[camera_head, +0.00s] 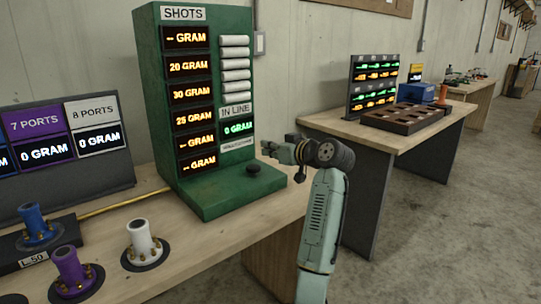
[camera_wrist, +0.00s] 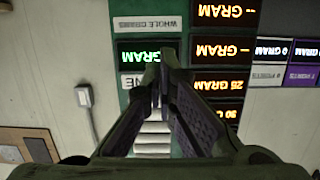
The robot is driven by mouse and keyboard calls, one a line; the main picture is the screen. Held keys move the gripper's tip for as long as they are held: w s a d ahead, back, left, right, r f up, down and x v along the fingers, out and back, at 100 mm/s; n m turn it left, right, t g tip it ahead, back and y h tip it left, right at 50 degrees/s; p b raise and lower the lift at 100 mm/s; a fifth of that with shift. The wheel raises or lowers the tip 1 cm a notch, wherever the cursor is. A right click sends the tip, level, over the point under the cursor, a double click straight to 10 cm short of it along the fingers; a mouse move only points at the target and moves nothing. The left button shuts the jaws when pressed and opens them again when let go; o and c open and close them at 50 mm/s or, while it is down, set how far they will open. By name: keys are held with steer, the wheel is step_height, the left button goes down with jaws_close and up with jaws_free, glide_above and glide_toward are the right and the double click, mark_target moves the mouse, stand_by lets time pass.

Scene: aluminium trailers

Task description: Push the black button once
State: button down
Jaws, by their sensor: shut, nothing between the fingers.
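The black button (camera_head: 254,169) is a small round knob on the base ledge of the green SHOTS panel (camera_head: 225,195). It stands clear in the head view; I do not see it in the wrist view. My gripper (camera_head: 267,148) is above and slightly right of the button, apart from it, with its fingers toward the panel. In the wrist view my gripper (camera_wrist: 163,77) is shut and empty, in front of the panel face, which appears upside down.
A dark PORTS display (camera_head: 65,185) stands left of the panel. Blue, purple and white (camera_head: 141,240) tube fittings stand on the table in front of it. A second table (camera_head: 415,130) with a display and a brown tray (camera_head: 405,118) is at the right.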

steer(key=d, duration=0.3)
steer(key=shift+w+f, duration=0.1)
steer(key=shift+f, duration=0.2)
steer(key=shift+w, duration=0.1)
steer(key=p, duration=0.3)
glide_above(259, 168)
steer(key=f, duration=0.2)
step_height(259, 168, down, 3)
steer(key=shift+f+p, duration=0.1)
steer(key=shift+p, duration=0.55)
steer(key=shift+f, duration=0.55)
